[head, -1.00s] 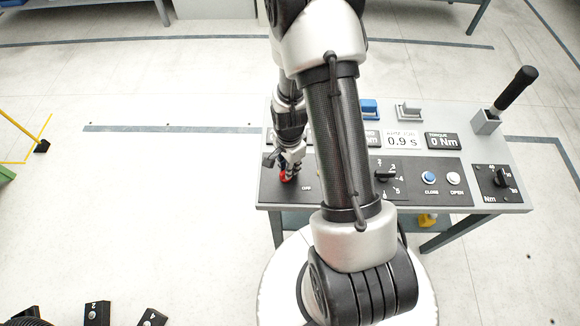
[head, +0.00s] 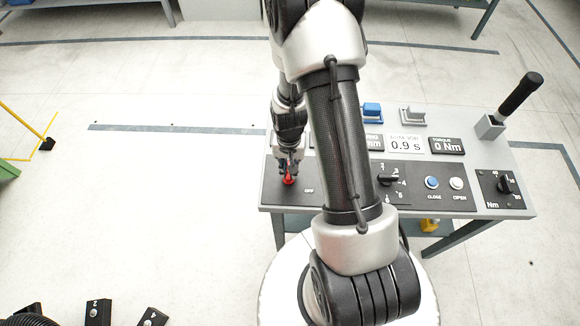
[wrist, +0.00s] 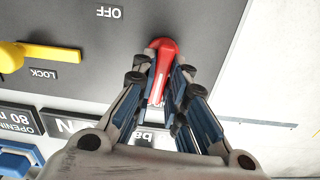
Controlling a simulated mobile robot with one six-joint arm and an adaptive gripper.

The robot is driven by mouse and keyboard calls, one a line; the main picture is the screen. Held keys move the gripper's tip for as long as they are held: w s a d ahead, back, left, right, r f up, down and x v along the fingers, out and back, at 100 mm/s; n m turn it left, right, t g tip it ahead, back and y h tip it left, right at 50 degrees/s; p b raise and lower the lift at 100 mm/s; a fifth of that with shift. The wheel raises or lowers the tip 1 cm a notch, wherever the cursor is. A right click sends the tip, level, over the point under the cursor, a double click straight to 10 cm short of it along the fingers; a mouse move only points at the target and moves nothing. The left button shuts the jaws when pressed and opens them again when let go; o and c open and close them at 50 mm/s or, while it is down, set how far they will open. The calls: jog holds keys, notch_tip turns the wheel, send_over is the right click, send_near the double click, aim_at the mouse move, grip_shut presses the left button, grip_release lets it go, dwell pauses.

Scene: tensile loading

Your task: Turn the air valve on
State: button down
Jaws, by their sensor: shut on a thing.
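The air valve's red handle (head: 289,179) is on the dark panel at the left end of the bench, beside the "OFF" label. It also shows in the wrist view (wrist: 163,50), with its rounded end on the panel and its lever pointing down the picture between the fingers. My gripper (head: 289,165) is shut on the red handle; in the wrist view its fingers (wrist: 160,82) lie on either side of the lever. The far part of the lever is partly hidden between the fingers. "OFF" is upside down in the wrist view.
A yellow lock lever (wrist: 38,53) lies left of the red handle in the wrist view. The bench also carries a black selector knob (head: 386,180), close and open buttons (head: 432,182), a torque knob (head: 506,185) and an upright black-handled tool (head: 520,92). Open floor lies left.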

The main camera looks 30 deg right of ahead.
jog(key=shift+n, duration=0.5)
jog(key=c, duration=1.6)
grip_release()
notch_tip(320, 180, up, 12)
